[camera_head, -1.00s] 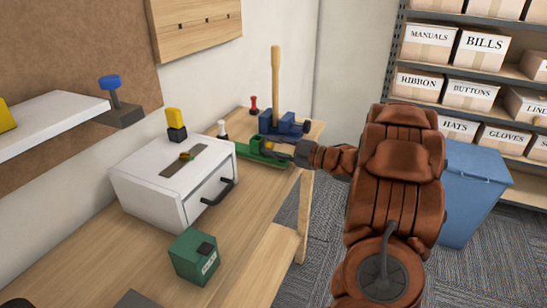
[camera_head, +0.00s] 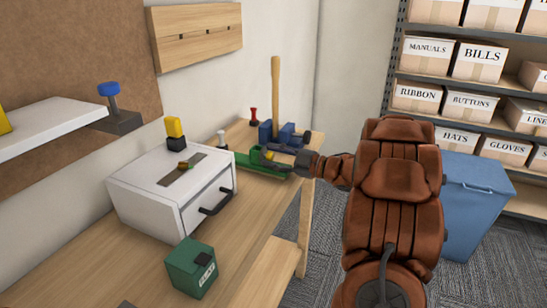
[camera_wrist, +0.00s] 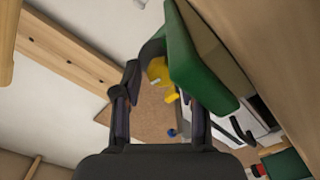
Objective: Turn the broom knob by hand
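A wooden stick (camera_head: 275,95), perhaps the broom's handle, stands upright in a blue clamp-like base (camera_head: 283,133) at the far end of the bench. A long green fixture (camera_head: 245,160) lies in front of it. My gripper (camera_head: 275,163) is at this fixture's right part, beside a small yellow part. In the wrist view, a round yellow knob (camera_wrist: 159,70) shows between my fingers, next to a green plate (camera_wrist: 195,60). The plate hides the right fingertip. The fingers are wide apart; whether they touch the knob I cannot tell. No part is labelled as the broom knob.
A white drawer box (camera_head: 150,190) with a yellow-topped switch (camera_head: 175,133) and a green box (camera_head: 192,268) stand on the wooden bench (camera_head: 110,265). A red peg (camera_head: 253,116) is near the wall. A blue bin (camera_head: 470,200) and shelves of cartons are at right.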

